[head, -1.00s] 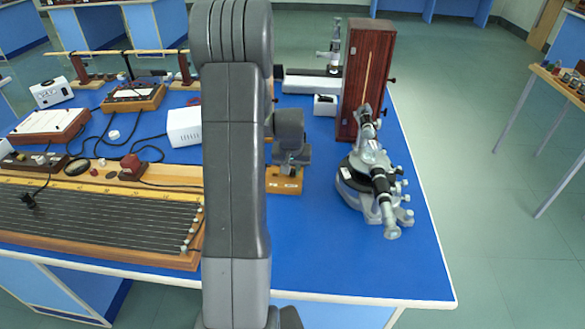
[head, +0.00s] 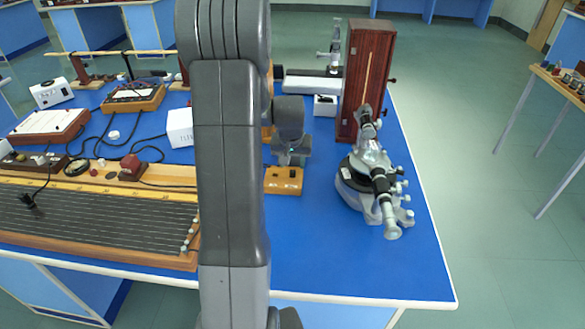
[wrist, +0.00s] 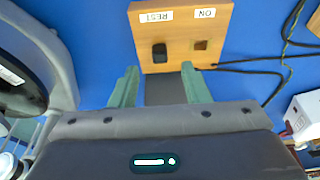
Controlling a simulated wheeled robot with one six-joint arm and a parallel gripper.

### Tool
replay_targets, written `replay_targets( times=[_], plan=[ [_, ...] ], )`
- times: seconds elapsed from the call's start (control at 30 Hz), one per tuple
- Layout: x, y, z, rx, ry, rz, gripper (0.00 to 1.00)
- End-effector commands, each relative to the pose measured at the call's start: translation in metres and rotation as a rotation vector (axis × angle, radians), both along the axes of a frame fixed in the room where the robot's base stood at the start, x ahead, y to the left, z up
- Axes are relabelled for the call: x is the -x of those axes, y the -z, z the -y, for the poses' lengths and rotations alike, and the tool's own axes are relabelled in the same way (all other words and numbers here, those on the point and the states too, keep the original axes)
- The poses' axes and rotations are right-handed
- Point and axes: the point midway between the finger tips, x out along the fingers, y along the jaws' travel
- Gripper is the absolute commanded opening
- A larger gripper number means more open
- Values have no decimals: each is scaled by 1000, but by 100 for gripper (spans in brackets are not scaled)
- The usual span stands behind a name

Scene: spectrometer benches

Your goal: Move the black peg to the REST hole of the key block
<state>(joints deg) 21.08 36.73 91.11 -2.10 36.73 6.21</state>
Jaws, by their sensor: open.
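The key block (wrist: 183,22) is a light wooden block with white REST and ON labels, upside down in the wrist view. The black peg (wrist: 159,53) stands in the block at the REST label. The peg is hard to make out there.
A spectrometer (head: 372,180) stands right of the key block, before a tall wooden box (head: 367,75). A white box (head: 180,128) and wired apparatus lie to the left. Black cables (wrist: 265,62) run beside the block. Bare blue bench lies in front of the block.

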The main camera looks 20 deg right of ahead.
Motion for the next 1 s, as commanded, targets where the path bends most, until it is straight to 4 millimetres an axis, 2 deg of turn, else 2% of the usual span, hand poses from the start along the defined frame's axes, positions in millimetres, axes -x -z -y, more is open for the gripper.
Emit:
replay_targets(
  times=[0.1, 0.3, 0.5, 0.77, 1.0],
  plan=[
    [6, -26, -3, 2, 0, 6, 43],
    [15, -64, -7, 2, 0, 6, 43],
    [21, -87, -10, 0, 0, 3, 43],
    [23, -93, -11, 0, 0, 0, 43],
    [22, -86, -10, 0, 0, -1, 43]
  ],
)
